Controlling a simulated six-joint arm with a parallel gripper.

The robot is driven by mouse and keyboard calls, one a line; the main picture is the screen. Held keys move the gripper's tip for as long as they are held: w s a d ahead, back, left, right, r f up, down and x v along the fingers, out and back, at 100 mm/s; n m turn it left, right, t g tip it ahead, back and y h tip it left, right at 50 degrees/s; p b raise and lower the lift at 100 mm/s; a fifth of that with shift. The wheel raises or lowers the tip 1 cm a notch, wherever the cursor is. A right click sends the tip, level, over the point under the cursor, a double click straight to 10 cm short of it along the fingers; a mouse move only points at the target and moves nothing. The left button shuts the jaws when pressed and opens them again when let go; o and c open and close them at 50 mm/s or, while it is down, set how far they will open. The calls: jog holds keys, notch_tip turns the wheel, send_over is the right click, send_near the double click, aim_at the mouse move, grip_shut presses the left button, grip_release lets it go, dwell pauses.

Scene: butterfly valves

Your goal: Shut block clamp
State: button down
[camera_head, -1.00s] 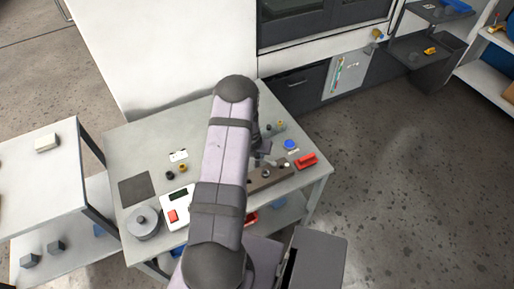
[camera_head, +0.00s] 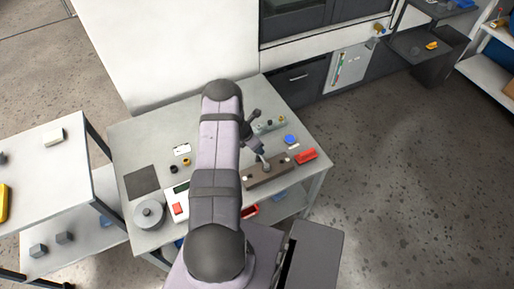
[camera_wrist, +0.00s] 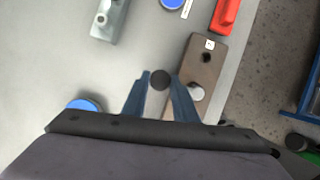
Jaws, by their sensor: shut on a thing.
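A brown block (camera_head: 280,168), which I take to be the block clamp, lies near the right front edge of the table. In the wrist view the brown block (camera_wrist: 207,72) shows a small white label, a dark hole and a pale metal peg. My gripper (camera_head: 265,162) is over the block in the head view. In the wrist view my gripper (camera_wrist: 160,82) has its two blue fingers around a dark round knob (camera_wrist: 160,77), beside the block's left edge. The fingers partly hide what is below the knob, so I cannot tell how it joins the block.
A red object (camera_head: 306,156) and a blue disc (camera_head: 290,139) lie beyond the block. A grey block with fittings (camera_head: 270,124) is at the back. A grey round pot (camera_head: 149,214) and a white box (camera_head: 172,204) stand to the left. The floor is open to the right.

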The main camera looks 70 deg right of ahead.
jog(key=shift+d, duration=0.1)
dwell(0.3)
jog(key=c, duration=1.4)
grip_release()
jog(key=shift+r, duration=0.15)
jog(key=b+v, duration=0.2)
jog(key=v, duration=0.5)
